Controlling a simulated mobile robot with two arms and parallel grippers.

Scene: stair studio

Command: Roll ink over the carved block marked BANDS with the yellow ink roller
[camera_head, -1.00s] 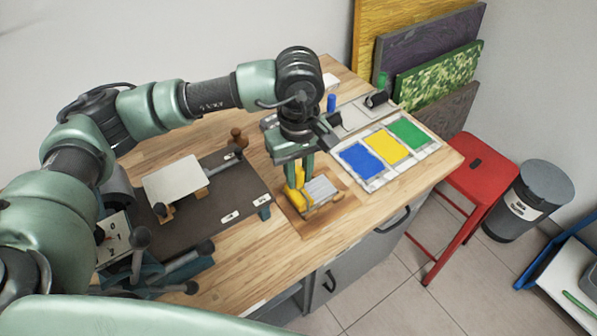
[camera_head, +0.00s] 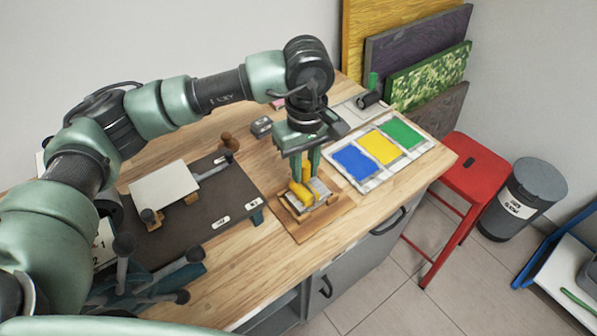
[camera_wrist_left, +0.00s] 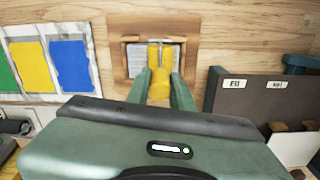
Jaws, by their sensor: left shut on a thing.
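My left gripper (camera_head: 305,172) points down and is shut on the yellow ink roller (camera_head: 300,190). The roller also shows between the fingers in the left wrist view (camera_wrist_left: 160,75). The roller is over the grey carved block (camera_head: 318,188), which lies in a wooden frame (camera_head: 297,220) on the bench. The block's grey face shows beside the roller in the left wrist view (camera_wrist_left: 137,60). I cannot tell whether the roller touches the block, and no BANDS marking is readable. My right gripper is not in view.
An ink slab (camera_head: 345,180) with blue, yellow and green patches lies right of the block. A dark press bed (camera_head: 235,192) with a pale plate (camera_head: 164,185) is to the left. A red stool (camera_head: 470,165) stands beyond the bench's right end.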

